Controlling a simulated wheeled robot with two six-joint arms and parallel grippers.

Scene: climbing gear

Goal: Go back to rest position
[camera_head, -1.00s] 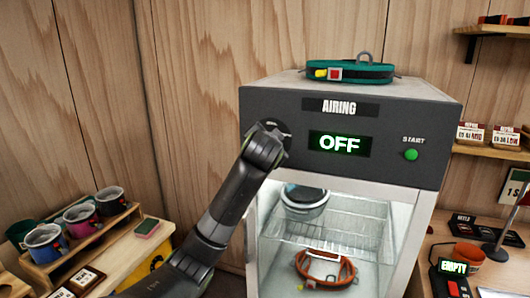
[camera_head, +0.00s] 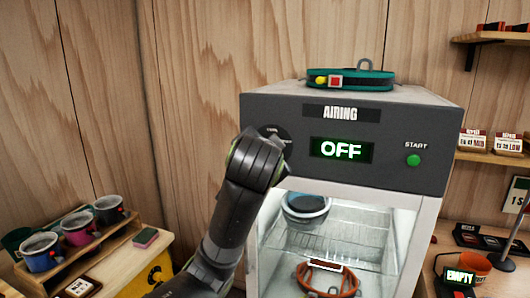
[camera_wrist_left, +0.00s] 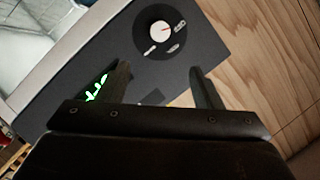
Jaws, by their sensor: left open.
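My left arm (camera_head: 240,200) rises in front of the left side of the grey airing cabinet (camera_head: 425,165). Its gripper is hidden behind the wrist in the head view. In the left wrist view my left gripper (camera_wrist_left: 162,88) is open, with nothing between its two fingers. A round black dial (camera_wrist_left: 160,31) with a white centre is on the cabinet's panel beyond the fingertips, apart from them. In the head view the dial (camera_head: 274,131) is partly covered by my wrist. My right gripper is not in view.
The cabinet display (camera_head: 341,150) reads OFF, beside a green start button (camera_head: 413,160). A teal harness (camera_head: 350,77) lies on top. An orange harness (camera_head: 303,273) and a blue-rimmed item (camera_head: 306,206) are inside. Mugs (camera_head: 77,228) stand on a wooden rack at left.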

